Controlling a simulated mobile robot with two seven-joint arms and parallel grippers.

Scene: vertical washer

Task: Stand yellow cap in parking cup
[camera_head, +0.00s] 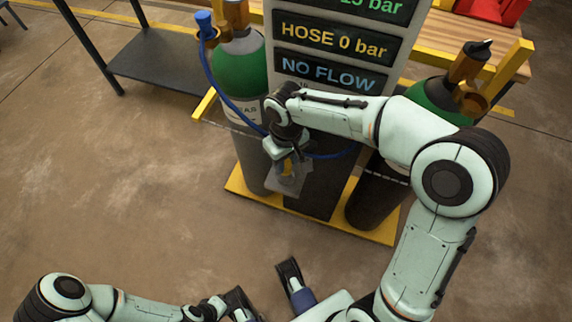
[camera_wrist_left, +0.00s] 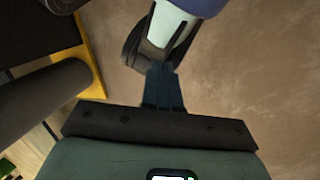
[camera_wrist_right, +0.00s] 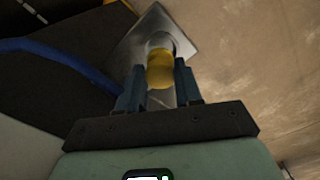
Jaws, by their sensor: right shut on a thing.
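The yellow cap (camera_wrist_right: 160,72) is between the two fingers of my right gripper (camera_wrist_right: 159,88), which is shut on it. In the head view my right gripper (camera_head: 287,163) is in front of the gauge panel, and the cap shows only as a small yellow patch. The parking cup (camera_wrist_right: 160,41), pale grey and round, stands on a square grey plate just beyond the cap. The cap overlaps the cup in the right wrist view; I cannot tell how far it is inside. My left gripper (camera_wrist_left: 163,86) is shut and empty, low in the head view.
A green cylinder (camera_head: 240,68) with a blue hose (camera_head: 219,82) stands left of the panel (camera_head: 335,40). Another green-topped cylinder (camera_head: 435,95) is at the right, behind my right arm. They stand on a yellow-edged base (camera_head: 375,235). The floor at left is clear.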

